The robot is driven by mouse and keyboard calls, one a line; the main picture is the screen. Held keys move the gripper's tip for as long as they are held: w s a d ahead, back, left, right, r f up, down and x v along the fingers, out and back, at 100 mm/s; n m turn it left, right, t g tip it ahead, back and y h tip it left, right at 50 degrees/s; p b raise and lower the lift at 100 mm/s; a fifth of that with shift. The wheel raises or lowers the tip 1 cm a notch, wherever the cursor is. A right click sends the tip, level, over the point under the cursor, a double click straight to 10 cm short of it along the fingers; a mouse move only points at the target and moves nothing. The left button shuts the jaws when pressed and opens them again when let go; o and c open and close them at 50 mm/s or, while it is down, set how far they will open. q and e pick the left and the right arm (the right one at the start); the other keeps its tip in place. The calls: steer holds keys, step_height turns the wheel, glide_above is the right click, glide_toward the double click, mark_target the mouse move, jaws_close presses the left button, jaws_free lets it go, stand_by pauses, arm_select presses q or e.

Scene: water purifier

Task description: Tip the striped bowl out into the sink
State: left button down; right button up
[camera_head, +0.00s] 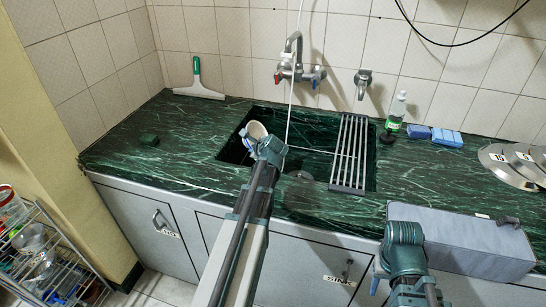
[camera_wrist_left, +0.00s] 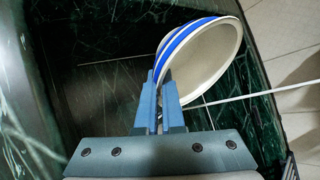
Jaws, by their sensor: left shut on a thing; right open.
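The striped bowl (camera_head: 257,130) is off-white and held on its side over the left part of the dark green sink (camera_head: 226,152). In the left wrist view the bowl (camera_wrist_left: 217,60) shows blue stripes outside and a pale, empty-looking inside. My left gripper (camera_wrist_left: 167,95) is shut on its rim; it also shows at the sink in the head view (camera_head: 262,139). My right gripper (camera_head: 379,277) is low at the right, by the cabinet front, with its fingers mostly hidden; it is open.
A metal rack (camera_head: 350,150) covers the sink's right part. A tap (camera_head: 297,65) with a thin white line stands behind. A grey box (camera_head: 465,240) sits at the front right. A green bottle (camera_head: 395,112) and sponges (camera_head: 447,138) are at the back right. The left counter is mostly clear.

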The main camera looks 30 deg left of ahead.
arm_select(q)
steer(key=shift+a+f+h+p, duration=0.1)
steer(key=shift+a+h+p, duration=0.15)
steer(key=shift+h+p, duration=0.35)
steer(key=s+a+r+n+t+h+p, duration=0.1)
steer(key=a+r+n+h+p, duration=0.2)
steer(key=a+r+h+p, duration=0.3)
steer(key=shift+a+n+h+p, duration=0.4)
steer(key=shift+a+h+p, duration=0.25)
steer(key=shift+h+p, duration=0.75)
steer(key=shift+s+r, duration=0.1)
steer(key=shift+d, duration=0.1)
